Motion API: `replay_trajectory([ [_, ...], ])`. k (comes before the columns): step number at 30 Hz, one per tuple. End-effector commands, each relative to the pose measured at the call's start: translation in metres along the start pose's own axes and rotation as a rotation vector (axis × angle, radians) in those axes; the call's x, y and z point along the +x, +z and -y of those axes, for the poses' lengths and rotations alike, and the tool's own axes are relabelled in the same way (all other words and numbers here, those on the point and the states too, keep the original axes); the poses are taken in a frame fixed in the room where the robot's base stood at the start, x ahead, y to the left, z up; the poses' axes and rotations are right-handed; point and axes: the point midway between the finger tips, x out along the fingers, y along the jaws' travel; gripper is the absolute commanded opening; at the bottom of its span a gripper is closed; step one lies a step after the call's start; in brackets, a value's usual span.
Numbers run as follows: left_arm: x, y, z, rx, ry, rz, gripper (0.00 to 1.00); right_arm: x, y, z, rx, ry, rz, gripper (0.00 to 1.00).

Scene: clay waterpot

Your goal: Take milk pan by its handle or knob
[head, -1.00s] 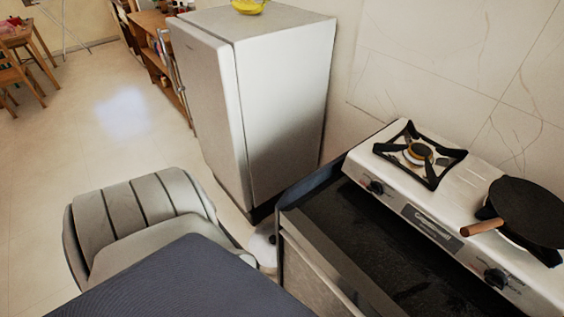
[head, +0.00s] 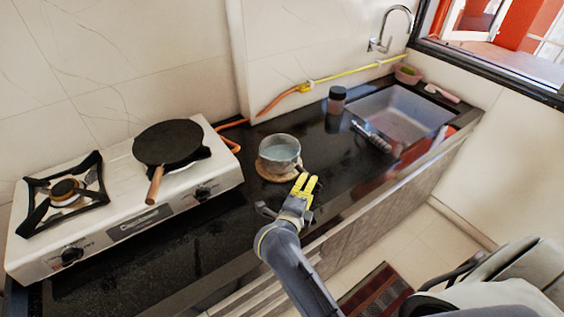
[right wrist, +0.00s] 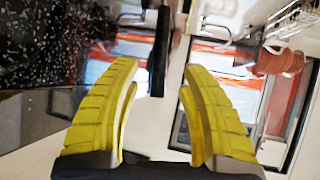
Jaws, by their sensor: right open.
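The milk pan (head: 279,150), a small grey pot, stands upright on a round wooden board (head: 265,172) on the black counter. Its handle is hard to make out in the head view. My right gripper (head: 305,184) is just in front of the pan, at the counter's front side, with its yellow fingers apart. In the right wrist view the fingers (right wrist: 160,95) are open. A narrow dark bar (right wrist: 160,50), which looks like the pan's handle, shows between and beyond the fingertips. I cannot tell how far off it is. My left gripper is not in view.
A gas stove (head: 120,215) with a black frying pan (head: 168,143) stands left. A dark jar (head: 336,100) and the sink (head: 400,112) are right of the pan. An orange hose (head: 275,103) runs behind. A chair (head: 500,285) stands front right.

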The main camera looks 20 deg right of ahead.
Motion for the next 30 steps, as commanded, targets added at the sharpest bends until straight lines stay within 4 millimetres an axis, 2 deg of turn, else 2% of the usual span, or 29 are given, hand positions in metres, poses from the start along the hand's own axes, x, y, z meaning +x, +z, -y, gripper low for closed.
replay_trajectory([
  [5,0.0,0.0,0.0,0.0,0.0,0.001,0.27,0.01,0.0,0.0,-0.002,-0.001,-0.001,0.44],
  [15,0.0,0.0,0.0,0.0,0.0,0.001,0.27,0.048,0.0,0.0,-0.002,-0.002,0.0,0.44],
  [23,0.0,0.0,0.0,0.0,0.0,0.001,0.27,0.05,0.0,0.0,0.0,0.0,0.0,0.44],
  [24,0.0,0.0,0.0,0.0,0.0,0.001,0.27,0.05,0.0,0.0,0.0,0.0,-0.001,0.43],
  [30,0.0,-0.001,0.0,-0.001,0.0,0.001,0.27,0.05,0.0,0.0,0.0,0.0,-0.001,0.19],
])
